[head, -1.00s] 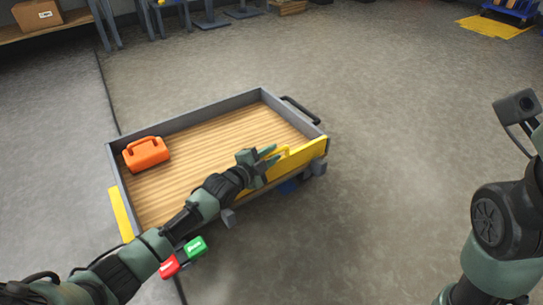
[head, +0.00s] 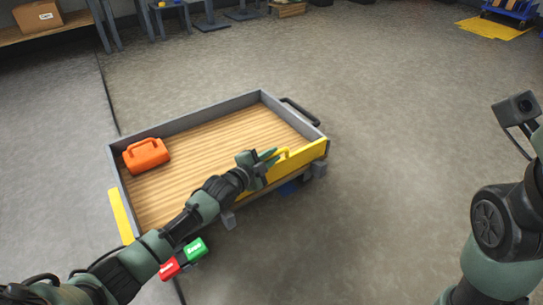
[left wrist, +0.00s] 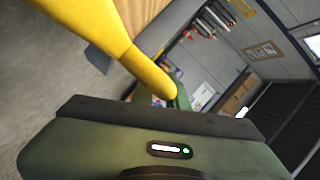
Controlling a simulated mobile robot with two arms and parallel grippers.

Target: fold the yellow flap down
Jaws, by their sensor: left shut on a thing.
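The yellow flap (head: 307,156) stands upright along the near right side of a grey cart with a wooden bed (head: 205,155). A yellow handle (head: 284,152) sticks up at its top edge. My left gripper (head: 268,158) is shut on this handle, and my left arm hides part of the flap's near length. In the left wrist view, the yellow handle (left wrist: 120,45) runs large from the upper left down to the jaw. My right arm shows at the right edge, but its gripper is out of view.
An orange case (head: 146,154) lies in the cart's far left corner. A red box (head: 169,268) and a green box (head: 195,249) show beside the cart, near my left arm. The floor right of the cart is clear.

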